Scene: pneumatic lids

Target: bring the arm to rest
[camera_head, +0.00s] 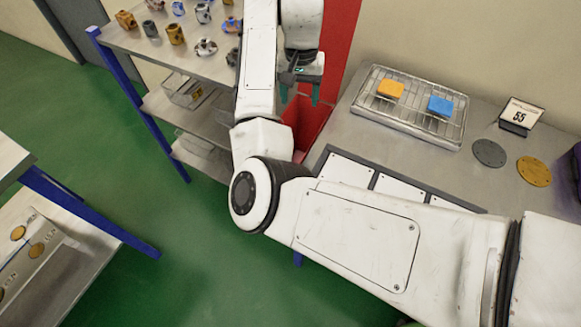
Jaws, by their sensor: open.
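My white arm reaches from the bottom right across the picture, bends at a dark round joint over the floor, and rises toward the top. My gripper (300,92) is near the top middle, pointing down, with two greenish fingers apart and nothing seen between them. It hangs in front of a red panel, between the shelf rack on the left and the grey workbench on the right. My arm hides part of the rack's right side and the bench's front edge.
A rack (120,38) with blue posts holds several small fittings on top and clear bins (186,90) below. The bench (460,170) carries a wire tray (410,122) with an orange block (390,89) and a blue block (440,106), a "55" sign (521,115), and two discs (489,153).

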